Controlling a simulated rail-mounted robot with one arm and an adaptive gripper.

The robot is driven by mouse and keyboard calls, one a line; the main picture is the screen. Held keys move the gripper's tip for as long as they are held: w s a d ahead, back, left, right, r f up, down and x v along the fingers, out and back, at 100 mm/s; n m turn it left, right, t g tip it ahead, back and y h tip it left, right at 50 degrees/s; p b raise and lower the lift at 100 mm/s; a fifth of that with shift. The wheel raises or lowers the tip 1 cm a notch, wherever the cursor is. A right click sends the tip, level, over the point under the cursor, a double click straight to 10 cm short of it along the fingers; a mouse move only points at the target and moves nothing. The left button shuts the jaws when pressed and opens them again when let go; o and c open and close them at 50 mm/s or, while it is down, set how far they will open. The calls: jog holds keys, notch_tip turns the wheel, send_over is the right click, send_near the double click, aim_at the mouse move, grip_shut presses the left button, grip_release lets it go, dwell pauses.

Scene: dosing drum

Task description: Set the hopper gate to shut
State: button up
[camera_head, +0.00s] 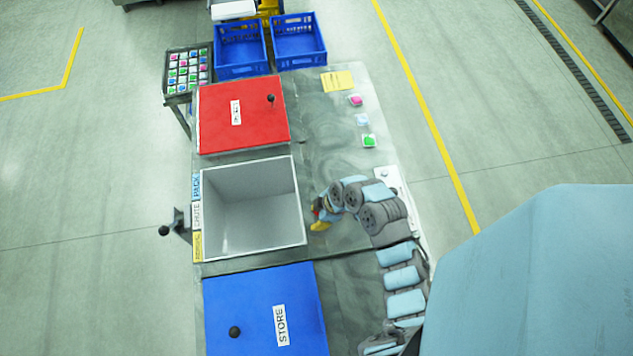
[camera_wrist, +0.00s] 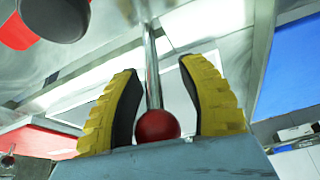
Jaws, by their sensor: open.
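A red ball knob (camera_wrist: 157,126) on a thin metal rod (camera_wrist: 153,70) shows in the wrist view. I cannot tell for sure that it is the gate handle. My gripper (camera_wrist: 165,110) is open, with its yellow ribbed pads on either side of the ball and visible gaps. In the head view my gripper (camera_head: 319,219) is at the right side of the open grey hopper (camera_head: 302,205), and the knob is mostly hidden there. A lever with a dark knob (camera_head: 163,231) sticks out at the hopper's left side, near the labels. The gate itself is not clearly visible.
A red lid (camera_head: 220,130) lies behind the hopper, and a blue lid (camera_head: 250,300) marked STORE in front; both have dark knobs. Blue crates (camera_head: 240,70) and a rack of small coloured items (camera_head: 187,72) stand at the back. Small blocks (camera_head: 368,140) lie at right.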

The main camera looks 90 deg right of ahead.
jog(key=v, duration=1.2)
dwell(0.6)
